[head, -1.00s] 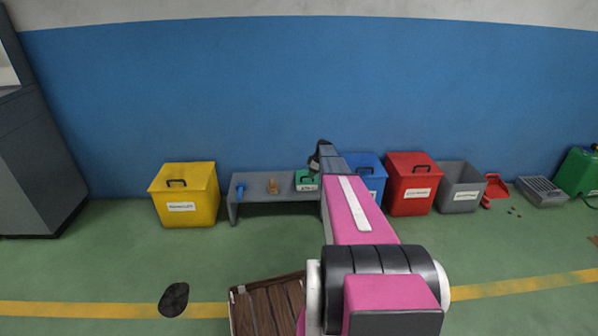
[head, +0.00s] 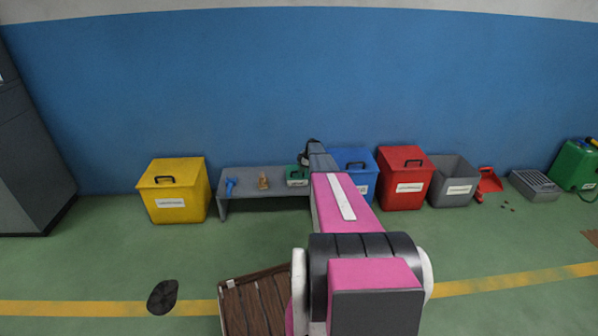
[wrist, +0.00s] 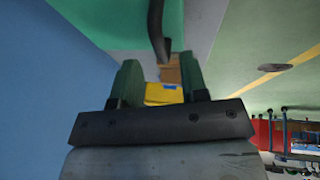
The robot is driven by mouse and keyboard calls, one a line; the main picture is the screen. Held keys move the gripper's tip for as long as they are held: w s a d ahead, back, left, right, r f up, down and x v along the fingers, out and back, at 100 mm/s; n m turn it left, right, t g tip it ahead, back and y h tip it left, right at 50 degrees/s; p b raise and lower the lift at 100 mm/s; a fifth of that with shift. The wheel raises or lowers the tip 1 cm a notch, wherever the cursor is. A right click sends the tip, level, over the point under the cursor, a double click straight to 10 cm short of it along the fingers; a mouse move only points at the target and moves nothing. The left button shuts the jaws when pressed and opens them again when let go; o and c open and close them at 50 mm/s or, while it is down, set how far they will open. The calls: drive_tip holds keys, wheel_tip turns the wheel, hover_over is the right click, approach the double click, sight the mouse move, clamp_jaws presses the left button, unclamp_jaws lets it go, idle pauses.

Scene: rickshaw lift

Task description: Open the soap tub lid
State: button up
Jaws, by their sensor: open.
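The soap tub, a small green tub with a pale label (head: 297,182), stands at the right end of a low grey bench (head: 262,186). My arm partly hides it in the head view. In the wrist view a large green surface (wrist: 115,18), seemingly the tub, fills the top, with a dark curved handle (wrist: 158,32) reaching down from it. My gripper (wrist: 160,85) is open, its two fingers apart just below the handle's end. Nothing shows gripped. In the head view my gripper's tip (head: 306,157) is beside the tub; contact cannot be told.
A blue spray bottle (head: 230,187) and a small brown bottle (head: 264,181) stand on the bench. A yellow bin (head: 172,190) is left; blue (head: 357,165), red (head: 404,178) and grey bins (head: 455,183) are right. A wooden crate (head: 255,305) lies in front.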

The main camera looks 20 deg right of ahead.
drive_tip(key=shift+x, duration=1.35)
drive_tip(key=shift+c, duration=0.3)
clamp_jaws()
drive_tip(key=shift+w+r, duration=0.1)
drive_tip(key=shift+r, duration=0.05)
